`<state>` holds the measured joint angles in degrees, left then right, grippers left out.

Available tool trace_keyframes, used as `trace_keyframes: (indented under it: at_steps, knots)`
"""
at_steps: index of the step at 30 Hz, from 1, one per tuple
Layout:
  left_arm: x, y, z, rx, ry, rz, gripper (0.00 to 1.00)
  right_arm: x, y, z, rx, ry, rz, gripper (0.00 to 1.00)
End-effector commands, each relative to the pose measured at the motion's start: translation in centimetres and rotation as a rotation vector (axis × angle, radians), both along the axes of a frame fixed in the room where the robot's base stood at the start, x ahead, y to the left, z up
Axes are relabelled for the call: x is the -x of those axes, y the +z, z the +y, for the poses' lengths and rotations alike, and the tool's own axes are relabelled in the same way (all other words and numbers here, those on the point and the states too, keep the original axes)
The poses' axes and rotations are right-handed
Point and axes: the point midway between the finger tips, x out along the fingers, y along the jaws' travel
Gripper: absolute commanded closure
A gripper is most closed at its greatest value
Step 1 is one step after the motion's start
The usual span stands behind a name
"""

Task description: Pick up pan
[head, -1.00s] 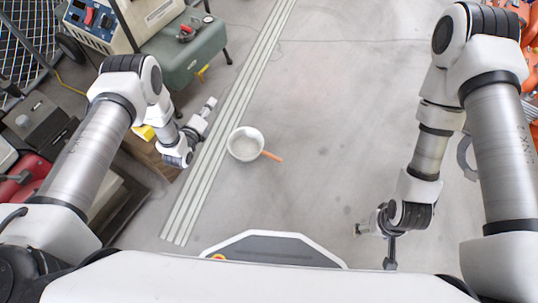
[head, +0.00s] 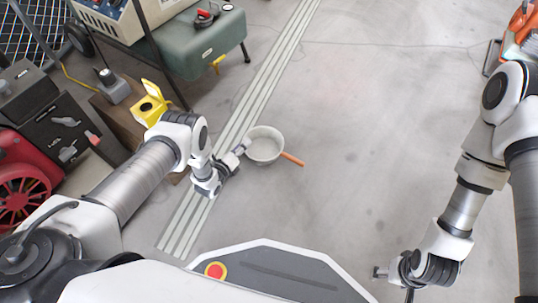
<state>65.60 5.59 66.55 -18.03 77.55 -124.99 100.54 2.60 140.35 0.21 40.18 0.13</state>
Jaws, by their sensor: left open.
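The pan (head: 264,145) is a pale round pan with an orange-brown handle (head: 292,159) pointing right and slightly down. It is near the middle of the head view, by the right edge of the light floor strips. My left gripper (head: 241,147) is open at the pan's left rim. I cannot tell whether it touches the rim or has it between its fingers. My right gripper (head: 378,272) is low at the right, well away from the pan; its fingers are too small to read.
A green tank (head: 198,50) stands on legs at the top left. A yellow open box (head: 150,104) and a red machine (head: 25,180) are at the left. Striped light floor strips (head: 240,125) run past the pan. The grey floor right of the pan is clear.

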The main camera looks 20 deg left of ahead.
Motion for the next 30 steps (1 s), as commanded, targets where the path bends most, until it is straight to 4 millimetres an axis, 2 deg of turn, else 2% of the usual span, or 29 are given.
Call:
trace_keyframes:
  at_steps: [6,7,10,11,25,30]
  knots:
    - [-0.3,0.0,-0.1,0.001,0.0,0.002,0.51,-0.1,0.0,0.0,0.0,-0.001,-0.002,0.28]
    - [-0.3,0.0,-0.1,0.001,0.0,0.002,0.58,-0.1,0.0,0.0,0.0,-0.001,-0.002,0.28]
    - [-0.3,0.0,-0.1,0.001,0.0,0.002,0.94,-0.1,0.0,0.0,0.0,-0.001,-0.001,0.28]
    - [-0.3,0.0,-0.1,0.001,0.0,0.002,1.0,-0.1,0.0,0.0,0.0,-0.001,-0.001,0.28]
    - [-0.3,0.1,-0.1,0.001,0.0,0.0,1.0,0.0,0.0,0.0,0.0,0.0,-0.001,0.28]
    - [-0.3,1.1,-0.1,0.001,0.0,0.0,1.0,0.0,0.9,0.0,0.0,0.001,0.0,0.28]
